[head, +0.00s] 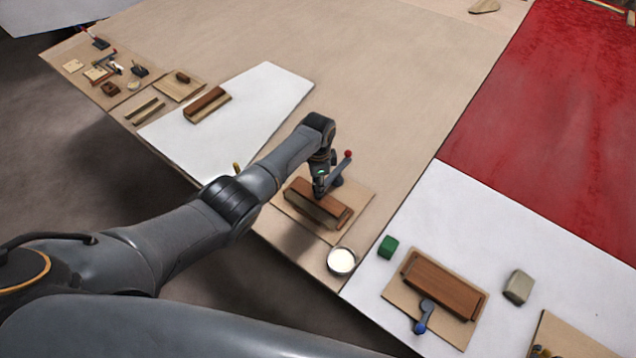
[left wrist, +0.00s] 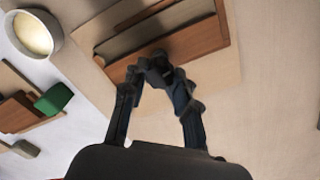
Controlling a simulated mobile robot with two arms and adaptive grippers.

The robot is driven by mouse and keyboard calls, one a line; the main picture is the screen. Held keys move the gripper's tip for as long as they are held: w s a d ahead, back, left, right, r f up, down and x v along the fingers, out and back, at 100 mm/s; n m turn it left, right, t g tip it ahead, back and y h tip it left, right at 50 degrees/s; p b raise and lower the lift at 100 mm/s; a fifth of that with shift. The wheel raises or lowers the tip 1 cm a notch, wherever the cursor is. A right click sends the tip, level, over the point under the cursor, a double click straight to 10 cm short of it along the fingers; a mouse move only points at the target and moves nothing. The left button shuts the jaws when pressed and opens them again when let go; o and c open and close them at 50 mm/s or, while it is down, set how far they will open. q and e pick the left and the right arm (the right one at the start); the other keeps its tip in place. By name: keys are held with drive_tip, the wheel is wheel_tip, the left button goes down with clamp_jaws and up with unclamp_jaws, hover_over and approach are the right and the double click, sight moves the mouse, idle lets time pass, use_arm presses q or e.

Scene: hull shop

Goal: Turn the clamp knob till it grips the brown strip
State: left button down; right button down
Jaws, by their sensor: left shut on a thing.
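The brown strip (head: 301,187) lies along a wooden block on a thin board (head: 352,215) near the table's front edge. It also shows in the left wrist view (left wrist: 200,42). The clamp (head: 337,175) stands at the strip's far side, with a grey-blue arm ending in a red ball (head: 348,154). My left gripper (head: 320,187) reaches down over the strip and clamp. In the left wrist view its fingers (left wrist: 160,68) close together on a small dark part, which seems to be the clamp knob. The gripper hides the contact between clamp and strip. My right gripper is not in view.
A round cup of pale stuff (head: 341,261) stands close to the board. A green block (head: 388,247), a grey-green block (head: 518,287) and a second strip fixture (head: 444,286) with a blue clamp are on the right. Small tools lie far left.

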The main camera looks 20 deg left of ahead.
use_arm(q)
drive_tip(key=m, duration=0.6)
drive_tip(key=shift+b, duration=0.35)
idle(0.4)
drive_tip(key=c, duration=1)
unclamp_jaws()
drive_tip(key=shift+r, duration=0.1)
wheel_tip(320, 180, up, 12)
drive_tip(key=shift+f, duration=0.1)
